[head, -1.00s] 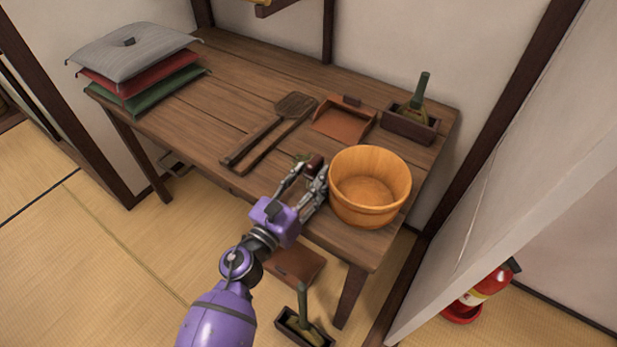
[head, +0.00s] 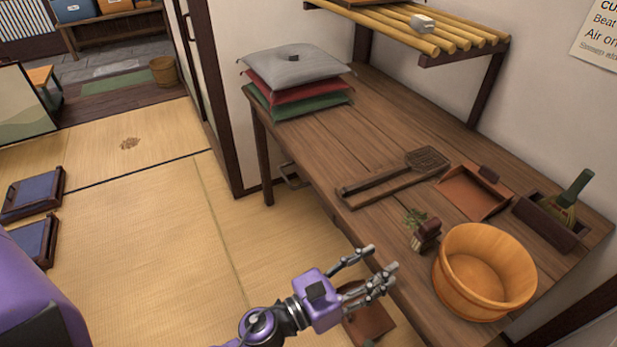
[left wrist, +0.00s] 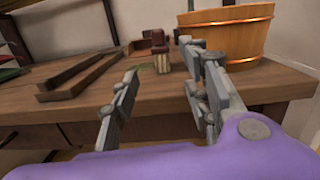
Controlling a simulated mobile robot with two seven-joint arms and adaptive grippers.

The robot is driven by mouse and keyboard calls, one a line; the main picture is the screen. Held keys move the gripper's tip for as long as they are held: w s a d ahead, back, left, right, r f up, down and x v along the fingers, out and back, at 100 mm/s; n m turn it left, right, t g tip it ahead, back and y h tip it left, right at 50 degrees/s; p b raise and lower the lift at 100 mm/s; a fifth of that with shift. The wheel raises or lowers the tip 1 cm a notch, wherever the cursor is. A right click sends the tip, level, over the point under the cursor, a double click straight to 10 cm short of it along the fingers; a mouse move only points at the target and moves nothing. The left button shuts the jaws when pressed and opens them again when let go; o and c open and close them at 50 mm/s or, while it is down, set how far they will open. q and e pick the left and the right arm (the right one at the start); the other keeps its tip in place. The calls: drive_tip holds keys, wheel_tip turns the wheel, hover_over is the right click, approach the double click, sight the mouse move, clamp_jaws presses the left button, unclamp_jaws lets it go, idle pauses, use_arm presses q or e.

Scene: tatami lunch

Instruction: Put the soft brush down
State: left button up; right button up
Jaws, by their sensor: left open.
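The soft brush (head: 427,235), with a dark brown handle and pale bristles, stands on the wooden table (head: 360,130) near its front edge, just left of the wooden tub (head: 484,272). My left gripper (head: 379,268) is open and empty, in front of the table edge and apart from the brush. In the left wrist view the brush (left wrist: 161,58) stands bristles down on the table, beyond the gap between the open fingers (left wrist: 160,85). My right gripper is not in view.
Stacked cushions (head: 295,65) sit at the far left end. A slatted shelf (head: 430,35) hangs above.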

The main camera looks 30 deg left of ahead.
use_arm(q)
drive_tip(key=s+a+f+n+g+y, duration=0.2)
drive_tip(key=s+a+f+n+y, duration=0.95)
drive_tip(key=n, duration=1.35)
drive_tip(key=s+a+f+n+g, duration=0.1)
drive_tip(key=s+f+n+g, duration=0.1)
drive_tip(key=s+n, duration=0.3)
drive_tip(key=s+a+f+n+g, duration=0.1)
drive_tip(key=s+f+n, duration=0.4)
drive_tip(key=s, duration=0.5)
drive_tip(key=s+a+f+n+g+h, duration=0.1)
drive_tip(key=s+f+n+g, duration=0.3)
drive_tip(key=s+n, duration=0.2)
drive_tip(key=shift+s, duration=0.9)
